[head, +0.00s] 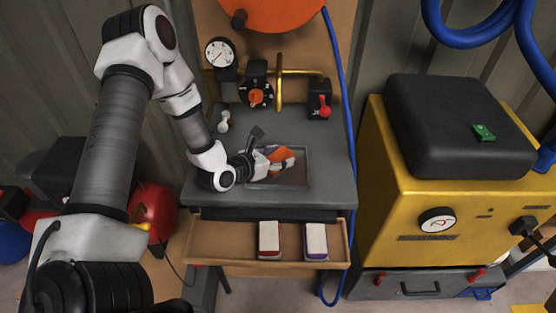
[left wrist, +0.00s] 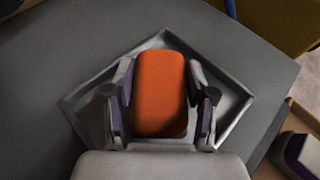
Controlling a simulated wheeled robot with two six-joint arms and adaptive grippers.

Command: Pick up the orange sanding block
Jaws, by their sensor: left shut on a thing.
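The orange sanding block (left wrist: 160,92) lies between the fingers of my left gripper (left wrist: 160,100) in the left wrist view. The fingers are shut on its two long sides. In the head view the block (head: 281,154) shows partly past my left gripper (head: 270,160), over a shallow grey tray (head: 297,177) on the grey bench top. I cannot tell whether the block touches the tray floor. The tray rim (left wrist: 84,92) surrounds the block and fingers in the left wrist view. My right gripper is not in view.
An open drawer below the bench (head: 335,150) holds a red-edged block (head: 269,239) and a purple-edged block (head: 316,241). A gauge (head: 220,53), valves and brass pipe stand at the back. A yellow machine (head: 400,215) stands right, past a blue hose (head: 349,120).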

